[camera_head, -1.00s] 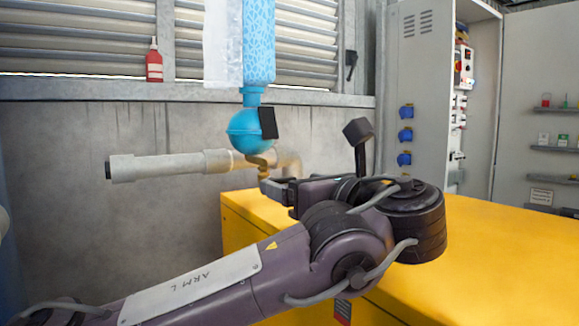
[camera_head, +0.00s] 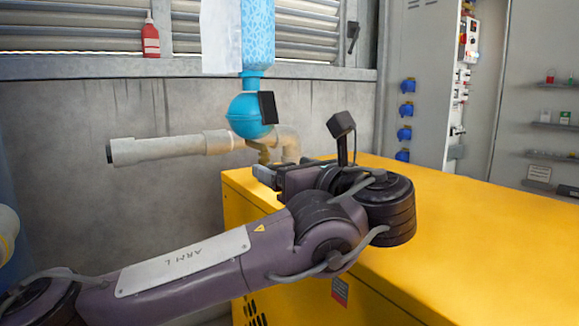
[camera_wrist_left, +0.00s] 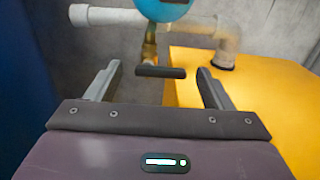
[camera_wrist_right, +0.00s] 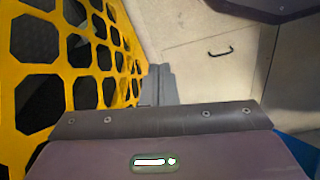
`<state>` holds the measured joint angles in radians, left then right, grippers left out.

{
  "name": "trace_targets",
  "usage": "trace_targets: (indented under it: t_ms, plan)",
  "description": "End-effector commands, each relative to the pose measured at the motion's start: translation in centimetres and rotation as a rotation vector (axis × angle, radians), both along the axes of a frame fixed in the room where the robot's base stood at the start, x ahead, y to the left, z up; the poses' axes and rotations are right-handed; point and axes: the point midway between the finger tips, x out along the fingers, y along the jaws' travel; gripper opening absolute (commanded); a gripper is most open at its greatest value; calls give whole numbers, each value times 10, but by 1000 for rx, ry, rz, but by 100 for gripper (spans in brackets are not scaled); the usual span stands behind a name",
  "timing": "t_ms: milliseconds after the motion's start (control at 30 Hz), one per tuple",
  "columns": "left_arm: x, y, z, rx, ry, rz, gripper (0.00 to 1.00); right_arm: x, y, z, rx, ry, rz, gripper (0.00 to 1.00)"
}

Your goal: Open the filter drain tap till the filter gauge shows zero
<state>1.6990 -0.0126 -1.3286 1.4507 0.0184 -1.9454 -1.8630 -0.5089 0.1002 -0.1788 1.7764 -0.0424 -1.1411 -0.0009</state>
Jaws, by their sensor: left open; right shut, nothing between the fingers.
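The blue filter bowl (camera_head: 247,115) hangs under a patterned blue body at the back wall. A small black box (camera_head: 268,107), perhaps the gauge, is on its right side; no reading shows. The brass drain tap (camera_head: 263,152) is below the bowl. In the left wrist view the tap (camera_wrist_left: 149,48) has a dark lever (camera_wrist_left: 172,72) lying crosswise. My left gripper (camera_wrist_left: 159,70) is open, with its fingers on either side of the lever and gaps between. In the head view my left gripper (camera_head: 264,172) is just below the tap. My right gripper (camera_wrist_right: 161,72) is shut and empty.
A pale pipe (camera_head: 160,149) runs behind the tap and bends down. A yellow cabinet (camera_head: 460,230) fills the right. An open grey panel (camera_head: 415,60) stands behind it. The right wrist view shows a yellow perforated panel (camera_wrist_right: 95,30) and a handled pale door (camera_wrist_right: 205,55).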

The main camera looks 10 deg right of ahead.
Motion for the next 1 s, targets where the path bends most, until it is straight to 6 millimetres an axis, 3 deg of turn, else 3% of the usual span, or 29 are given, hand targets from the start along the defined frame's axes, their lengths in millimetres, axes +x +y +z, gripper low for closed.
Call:
trace_targets:
  t_ms: [67,400,633,833,1000]
  plan:
    - [0,0,0,0,0,0,72,0,0,0,0,0,0,0]
    - [0,0,0,0,0,1,30,-2,0,2,1,-7,0,0]
    - [0,0,1,19,11,1,30,-3,0,0,2,-12,-1,0]
    - [0,0,1,96,49,0,30,-6,-7,-33,-4,-8,-15,0]
    - [0,0,1,211,109,-1,30,-19,-18,-68,-13,-21,-34,0]
